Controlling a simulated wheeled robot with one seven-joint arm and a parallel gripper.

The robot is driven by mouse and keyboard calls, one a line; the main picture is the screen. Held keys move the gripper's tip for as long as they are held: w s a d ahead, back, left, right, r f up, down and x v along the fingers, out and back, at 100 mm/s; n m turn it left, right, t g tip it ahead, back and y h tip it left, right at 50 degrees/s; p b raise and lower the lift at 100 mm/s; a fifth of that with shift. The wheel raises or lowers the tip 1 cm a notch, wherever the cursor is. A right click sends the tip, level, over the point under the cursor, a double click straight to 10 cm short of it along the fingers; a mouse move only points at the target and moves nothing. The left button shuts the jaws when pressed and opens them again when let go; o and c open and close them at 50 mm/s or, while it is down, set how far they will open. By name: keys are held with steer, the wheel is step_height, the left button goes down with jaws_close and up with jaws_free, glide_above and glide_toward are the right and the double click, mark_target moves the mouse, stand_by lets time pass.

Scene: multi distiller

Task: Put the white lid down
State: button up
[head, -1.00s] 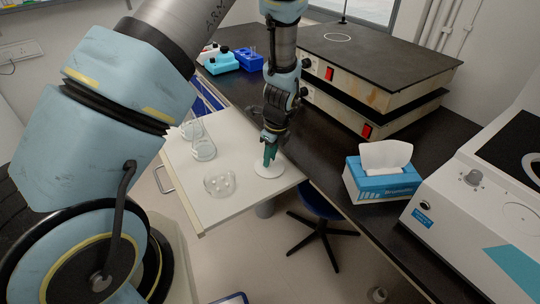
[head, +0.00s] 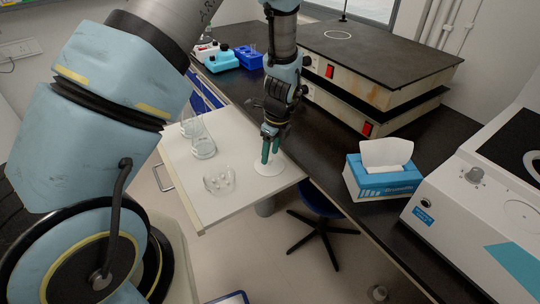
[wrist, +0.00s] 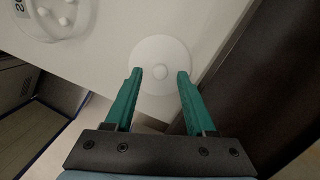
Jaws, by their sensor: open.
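The white lid (head: 268,169) is a flat round disc lying on the pale pull-out shelf (head: 222,207), near its right edge. In the wrist view the lid (wrist: 160,52) shows a small round knob at its centre. My gripper (head: 270,160) points down just above the lid. In the wrist view my gripper (wrist: 159,74) has its two green fingers spread apart with nothing between them; the knob lies between and beyond the fingertips. Whether the fingertips touch the disc I cannot tell.
A clear glass dish (head: 219,181) with knobs stands left of the lid, and glass flasks (head: 203,147) stand behind it. The dark bench (head: 325,165) borders the shelf on the right, with a tissue box (head: 383,178) on it. The shelf's front is clear.

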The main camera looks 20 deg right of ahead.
mark_target(275, 167)
step_height(275, 167, up, 10)
steer(key=s+b, duration=0.1)
steer(key=b, duration=0.1)
steer(key=shift+s+d+r, duration=0.15)
steer(key=shift+d+r, duration=0.1)
steer(key=shift+d, duration=0.2)
steer(key=w+a+r+n, duration=0.1)
steer(key=a+r+n, duration=0.1)
steer(key=a+n, duration=0.5)
steer(key=w+a+r+n, duration=0.2)
steer(key=a+n, duration=0.4)
steer(key=a, duration=0.3)
steer(key=s+a+r+n, duration=0.1)
steer(key=s+a+n, duration=0.1)
steer(key=a+n, duration=0.5)
steer(key=s+a+r+n+h, duration=0.1)
steer(key=s+a+n, duration=0.2)
steer(key=a+n, duration=0.5)
steer(key=shift+s+a+r, duration=0.15)
steer(key=shift+s+r, duration=0.05)
steer(key=shift+r, duration=0.1)
